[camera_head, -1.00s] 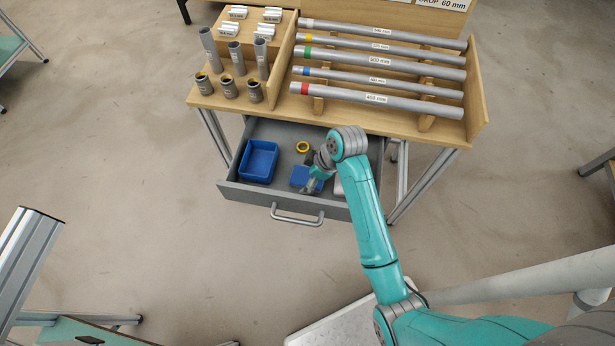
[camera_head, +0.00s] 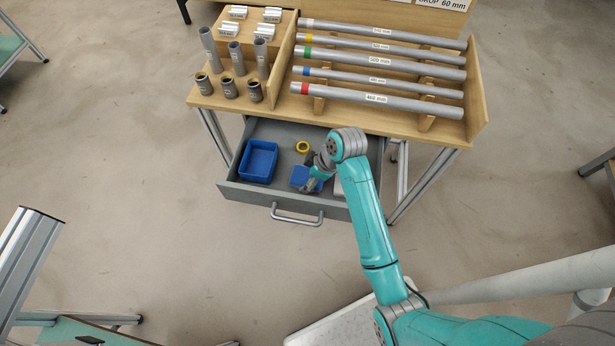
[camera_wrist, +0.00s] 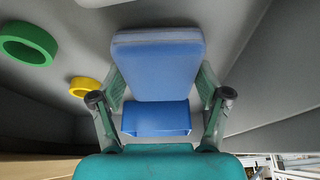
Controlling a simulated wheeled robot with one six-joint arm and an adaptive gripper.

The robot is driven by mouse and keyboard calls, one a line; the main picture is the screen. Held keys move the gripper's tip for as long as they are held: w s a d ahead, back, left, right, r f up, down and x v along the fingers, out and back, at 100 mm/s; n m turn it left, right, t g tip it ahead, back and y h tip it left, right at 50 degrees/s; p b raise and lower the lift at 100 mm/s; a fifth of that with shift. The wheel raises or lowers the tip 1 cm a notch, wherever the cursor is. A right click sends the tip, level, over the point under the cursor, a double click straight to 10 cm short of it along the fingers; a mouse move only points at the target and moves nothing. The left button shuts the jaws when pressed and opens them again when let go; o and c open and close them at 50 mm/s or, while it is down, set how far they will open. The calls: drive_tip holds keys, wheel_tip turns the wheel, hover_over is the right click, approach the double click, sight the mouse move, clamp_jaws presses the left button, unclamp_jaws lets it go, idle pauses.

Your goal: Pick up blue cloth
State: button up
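The folded blue cloth (camera_wrist: 158,66) lies on the drawer floor in the wrist view, with a pale layered far edge. It also shows in the head view (camera_head: 300,176), partly hidden by my gripper. My gripper (camera_wrist: 161,84) has its fingers spread wide, one along each side of the cloth. I cannot tell whether the pads touch it. A darker blue boxy shape (camera_wrist: 156,119) shows below the cloth between the fingers; I cannot tell whether it is part of the cloth. In the head view my gripper (camera_head: 308,187) is down inside the open drawer.
The grey drawer (camera_head: 240,191) is pulled out under a wooden bench (camera_head: 330,121) bearing tubes. It holds a blue bin (camera_head: 258,162) at left and a yellow ring (camera_head: 303,147). A green ring (camera_wrist: 28,43) shows in the wrist view. Drawer walls are close around my gripper.

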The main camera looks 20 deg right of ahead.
drive_tip(key=c, duration=0.3)
drive_tip(key=shift+c, duration=0.2)
drive_tip(key=shift+r, duration=0.1)
wheel_tip(320, 180, up, 10)
drive_tip(key=shift+r, duration=0.2)
